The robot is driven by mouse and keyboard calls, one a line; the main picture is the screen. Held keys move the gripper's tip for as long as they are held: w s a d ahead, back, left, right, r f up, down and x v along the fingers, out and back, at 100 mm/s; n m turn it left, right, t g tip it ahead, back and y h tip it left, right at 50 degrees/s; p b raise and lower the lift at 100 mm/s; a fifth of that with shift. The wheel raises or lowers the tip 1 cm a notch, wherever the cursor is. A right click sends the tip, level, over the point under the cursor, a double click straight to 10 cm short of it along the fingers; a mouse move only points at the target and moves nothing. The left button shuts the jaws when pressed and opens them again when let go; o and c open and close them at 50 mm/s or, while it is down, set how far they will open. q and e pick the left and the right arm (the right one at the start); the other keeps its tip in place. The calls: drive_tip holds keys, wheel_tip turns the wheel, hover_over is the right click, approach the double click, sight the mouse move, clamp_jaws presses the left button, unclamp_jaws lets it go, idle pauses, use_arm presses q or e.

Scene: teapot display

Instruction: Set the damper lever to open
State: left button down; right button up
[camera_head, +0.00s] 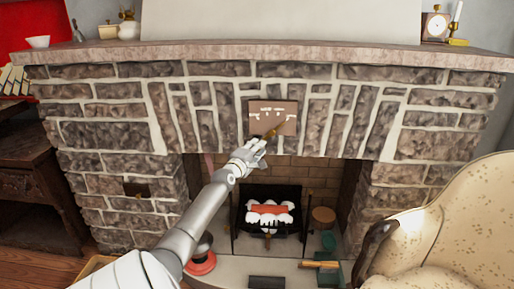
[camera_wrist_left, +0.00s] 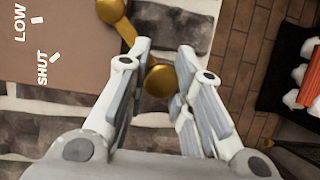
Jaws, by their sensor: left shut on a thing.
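The damper plate (camera_head: 262,109) is a brown panel on the stone chimney front above the firebox opening. In the left wrist view the plate (camera_wrist_left: 85,50) shows the words LOW and SHUT with white marks. The damper lever (camera_head: 272,132) is brass, near the plate's lower right part. In the left wrist view its round knob (camera_wrist_left: 159,80) sits between my left fingers, and its arm runs up to another round brass part at the top edge. My left gripper (camera_wrist_left: 160,82) is shut on the lever knob. It also shows in the head view (camera_head: 263,143). My right gripper is out of view.
A mantel shelf (camera_head: 250,52) runs above, with a clock (camera_head: 435,26) and pots on it. The firebox holds a grate with logs (camera_head: 269,213). A cream armchair (camera_head: 450,220) stands at the lower right. A dark cabinet (camera_head: 32,185) is at the left.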

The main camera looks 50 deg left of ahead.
use_arm(q)
drive_tip(key=shift+a+r, duration=0.1)
drive_tip(key=shift+r, duration=0.2)
drive_tip(key=c, duration=1.7)
unclamp_jaws()
drive_tip(key=o, duration=0.5)
drive_tip(key=shift+w+f, duration=0.1)
drive_tip(key=shift+f, duration=0.1)
drive_tip(key=shift+s+d, duration=0.25)
drive_tip(key=shift+s, duration=0.05)
drive_tip(key=v, duration=1.1)
drive_tip(key=shift+s, duration=0.2)
